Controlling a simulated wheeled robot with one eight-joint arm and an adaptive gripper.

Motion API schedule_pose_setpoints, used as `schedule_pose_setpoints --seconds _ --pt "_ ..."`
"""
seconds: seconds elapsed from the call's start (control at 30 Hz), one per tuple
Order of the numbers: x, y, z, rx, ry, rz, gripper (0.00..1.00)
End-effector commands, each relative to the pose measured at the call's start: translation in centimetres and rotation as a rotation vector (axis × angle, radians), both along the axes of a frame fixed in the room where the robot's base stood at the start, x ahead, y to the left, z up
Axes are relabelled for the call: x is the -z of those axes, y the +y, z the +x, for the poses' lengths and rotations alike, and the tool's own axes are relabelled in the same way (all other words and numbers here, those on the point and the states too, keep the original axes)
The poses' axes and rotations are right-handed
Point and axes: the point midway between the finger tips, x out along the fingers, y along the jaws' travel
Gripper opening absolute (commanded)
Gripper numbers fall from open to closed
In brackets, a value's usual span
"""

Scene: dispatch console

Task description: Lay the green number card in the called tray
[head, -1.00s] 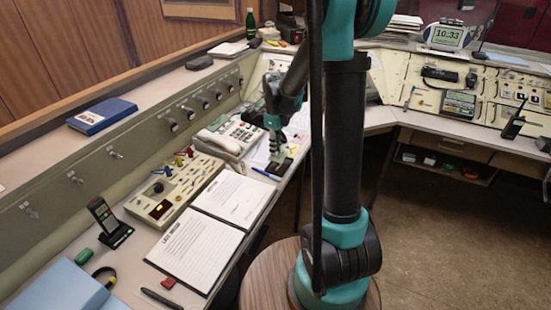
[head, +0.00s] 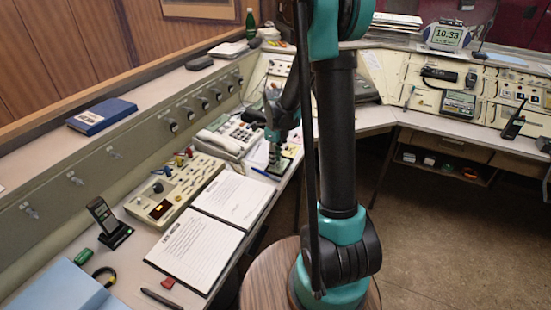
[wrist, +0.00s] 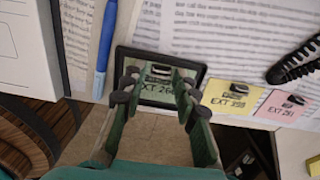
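The green number card (wrist: 152,88), marked EXT with partly hidden digits, has a small dark grip on top. In the wrist view it shows within the black rim of a tray (wrist: 122,58). I cannot tell whether it lies flat on the tray floor. My gripper (wrist: 158,88) is right over it, with fingers apart on either side of the card's grip and gaps showing between. In the head view my gripper (head: 276,160) is low over the desk beside the telephone (head: 228,139), hiding most of the tray.
A yellow card (wrist: 232,97) and a pink card (wrist: 283,106) lie right of the tray. A blue pen (wrist: 105,45) lies left of it. Printed sheets lie behind, and a coiled black cord (wrist: 297,64) is at the right. An open logbook (head: 205,235) lies nearer on the desk.

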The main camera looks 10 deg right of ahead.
Motion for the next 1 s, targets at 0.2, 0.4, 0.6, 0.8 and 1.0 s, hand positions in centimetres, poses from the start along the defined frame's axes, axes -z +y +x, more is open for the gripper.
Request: schedule_pose_setpoints --seconds 0.2,0.4,0.6,0.8,1.0 --pt "0.0 0.0 0.0 0.0 0.0 0.0 0.4" --pt "-0.3 0.0 0.0 0.0 0.0 0.0 0.4" --pt "-2.9 0.0 0.0 0.0 0.0 0.0 0.4" --pt "-7.0 0.0 -0.1 0.0 0.0 0.0 0.4" --pt "-10.3 0.0 0.0 0.0 0.0 0.0 0.4"
